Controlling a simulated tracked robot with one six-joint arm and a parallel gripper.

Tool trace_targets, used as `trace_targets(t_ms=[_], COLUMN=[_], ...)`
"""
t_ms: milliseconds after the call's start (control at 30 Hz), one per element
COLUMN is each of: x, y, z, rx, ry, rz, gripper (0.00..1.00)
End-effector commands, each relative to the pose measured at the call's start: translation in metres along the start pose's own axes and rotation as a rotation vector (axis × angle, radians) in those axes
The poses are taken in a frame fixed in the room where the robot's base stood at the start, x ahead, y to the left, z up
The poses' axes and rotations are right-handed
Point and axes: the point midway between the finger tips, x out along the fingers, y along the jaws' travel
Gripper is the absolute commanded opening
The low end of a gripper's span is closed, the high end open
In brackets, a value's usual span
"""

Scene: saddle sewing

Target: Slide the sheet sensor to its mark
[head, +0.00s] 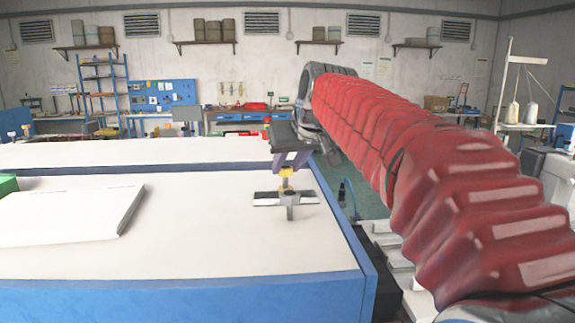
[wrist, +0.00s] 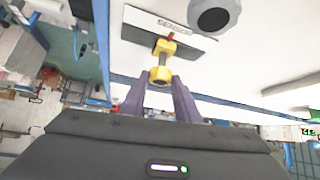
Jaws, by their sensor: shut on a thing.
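The sheet sensor (wrist: 161,76) is a small yellow piece with a grey middle and a red pointer at its far end. In the head view the yellow piece (head: 286,172) stands above a strip on the white table. My gripper (head: 290,162) is over it, fingers pointing down. In the wrist view the two purple fingers of my gripper (wrist: 160,88) are on either side of the yellow piece, shut on it. The red pointer lies over a dark and white strip (wrist: 190,38) with a lettered label. I cannot make out a separate mark.
A grey round knob (wrist: 214,14) stands beside the strip; a grey post (head: 290,205) shows there in the head view. A white slab (head: 70,213) lies on the white table (head: 200,245) at left. The table's blue edge (head: 345,225) runs close on the right.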

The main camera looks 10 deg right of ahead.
Motion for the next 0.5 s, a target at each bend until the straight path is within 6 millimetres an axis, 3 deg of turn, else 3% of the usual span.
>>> trace_targets(t_ms=[100,133,400,500], x=[0.0,0.0,0.0003,0.0003], y=[0.0004,0.0002,-0.0013,-0.0017], z=[-0.0008,-0.0009,-0.0007,-0.0007], rx=[-0.001,-0.001,-0.003,-0.003], ry=[0.002,0.002,0.001,0.001], rz=[0.002,0.001,-0.001,-0.002], gripper=[0.02,0.29,0.47,0.47])
